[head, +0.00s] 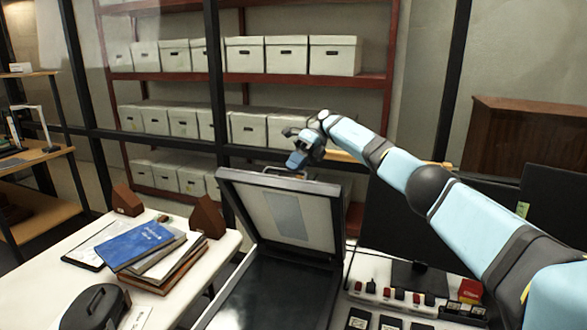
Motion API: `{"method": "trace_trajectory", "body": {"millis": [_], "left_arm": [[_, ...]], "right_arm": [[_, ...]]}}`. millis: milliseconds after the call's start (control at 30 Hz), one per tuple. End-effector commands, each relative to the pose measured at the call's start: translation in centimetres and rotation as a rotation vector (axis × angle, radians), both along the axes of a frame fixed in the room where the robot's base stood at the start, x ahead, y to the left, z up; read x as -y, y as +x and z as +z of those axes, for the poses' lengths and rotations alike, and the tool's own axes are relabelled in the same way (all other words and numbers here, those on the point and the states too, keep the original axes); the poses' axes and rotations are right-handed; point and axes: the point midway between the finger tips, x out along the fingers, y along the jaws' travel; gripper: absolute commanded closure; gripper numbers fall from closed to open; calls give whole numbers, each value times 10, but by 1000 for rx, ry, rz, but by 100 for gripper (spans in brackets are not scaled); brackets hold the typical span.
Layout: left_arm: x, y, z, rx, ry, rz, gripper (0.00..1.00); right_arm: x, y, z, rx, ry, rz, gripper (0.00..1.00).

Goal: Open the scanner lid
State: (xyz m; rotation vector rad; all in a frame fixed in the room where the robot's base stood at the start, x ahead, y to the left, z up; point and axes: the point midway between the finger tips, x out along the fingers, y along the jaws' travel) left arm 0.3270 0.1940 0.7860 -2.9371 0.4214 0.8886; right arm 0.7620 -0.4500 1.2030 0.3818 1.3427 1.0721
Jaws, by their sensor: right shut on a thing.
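The scanner (270,295) stands on the white table in the lower middle of the head view, its dark glass bed exposed. Its lid (320,220) is raised and tilted up, with a pale inner side and a grey rectangle facing me. My right gripper (298,160) is at the lid's upper edge, and it is shut on the lid there. The exact contact is partly hidden behind the edge. My left gripper is not in view.
A black rounded object (95,308) is at lower left. Small red-topped items (400,294) and dark monitors (400,225) are to the right. Shelves of white boxes (244,55) stand behind.

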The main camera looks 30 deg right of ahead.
Motion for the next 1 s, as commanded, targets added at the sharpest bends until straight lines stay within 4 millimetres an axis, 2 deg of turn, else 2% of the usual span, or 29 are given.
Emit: {"method": "trace_trajectory", "body": {"millis": [33,300,333,433,867,1000], "left_arm": [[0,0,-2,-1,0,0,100],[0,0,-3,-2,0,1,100],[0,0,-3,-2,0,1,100],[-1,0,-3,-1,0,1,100],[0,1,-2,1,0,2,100],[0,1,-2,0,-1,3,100]], "right_arm": [[3,-1,-9,-10,-10,-5,100],[3,-1,-10,-12,-11,-5,100],[3,-1,-10,-11,-12,-6,84],[3,-1,-9,-11,-10,-5,61],[1,0,-4,-5,-5,-2,61],[1,0,4,-2,-4,-1,61]]}}
